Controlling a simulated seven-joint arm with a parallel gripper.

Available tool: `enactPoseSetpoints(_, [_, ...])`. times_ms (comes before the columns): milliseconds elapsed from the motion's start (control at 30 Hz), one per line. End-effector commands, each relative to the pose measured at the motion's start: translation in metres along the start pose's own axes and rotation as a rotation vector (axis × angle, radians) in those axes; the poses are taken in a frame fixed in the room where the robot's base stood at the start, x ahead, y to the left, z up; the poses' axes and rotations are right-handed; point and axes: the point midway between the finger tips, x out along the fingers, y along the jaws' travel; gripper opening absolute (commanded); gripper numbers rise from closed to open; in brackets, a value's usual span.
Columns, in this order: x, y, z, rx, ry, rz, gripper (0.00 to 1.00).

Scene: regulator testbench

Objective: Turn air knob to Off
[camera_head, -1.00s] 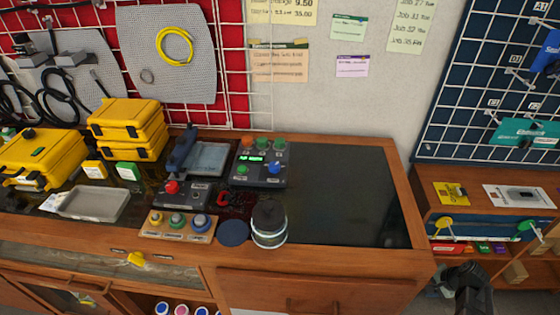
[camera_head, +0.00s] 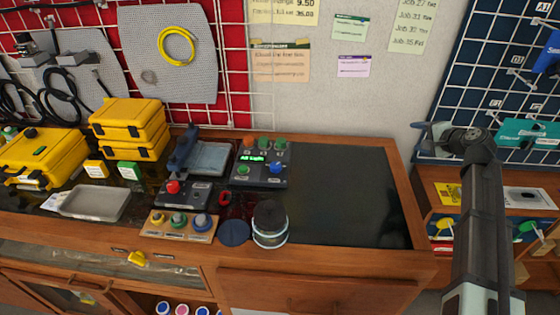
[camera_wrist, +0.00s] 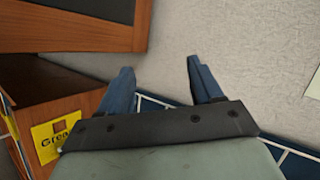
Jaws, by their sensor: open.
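The regulator box (camera_head: 262,166) is a dark unit with a green-lit display and a blue knob (camera_head: 278,168) on its right side, standing on the bench left of the black mat. Green and orange knobs line its back edge. I cannot tell which knob is the air knob, nor read its setting. My gripper (camera_head: 434,136) is in the air at the right, in front of the blue pegboard, well away from the box. In the wrist view my gripper (camera_wrist: 160,85) shows two blue fingers spread apart with nothing between them.
A dark jar (camera_head: 270,224) and a round dark lid stand in front of the box. A unit with a red button (camera_head: 173,187) is to its left. Yellow cases (camera_head: 128,120) stand at the left. The black mat (camera_head: 340,195) is bare. A wooden shelf unit (camera_head: 450,178) is below my gripper.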

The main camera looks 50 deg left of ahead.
Motion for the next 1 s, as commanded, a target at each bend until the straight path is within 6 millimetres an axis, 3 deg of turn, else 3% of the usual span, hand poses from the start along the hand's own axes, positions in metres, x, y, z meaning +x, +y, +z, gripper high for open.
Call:
enactPoseSetpoints(33, [0.001,-0.034,0.006,-0.008,-0.013,-0.028,0.65])
enactPoseSetpoints(133, [0.007,-0.090,0.033,-0.027,-0.063,-0.049,0.65])
enactPoseSetpoints(200, [0.017,-0.117,0.063,-0.050,-0.115,-0.022,0.65])
enactPoseSetpoints(300, [0.033,-0.135,0.106,-0.089,-0.189,0.052,0.65])
enactPoseSetpoints(633, [0.071,-0.148,0.244,-0.231,-0.367,0.412,0.65])
enactPoseSetpoints(1000, [0.065,-0.162,0.371,-0.365,-0.402,0.821,0.65])
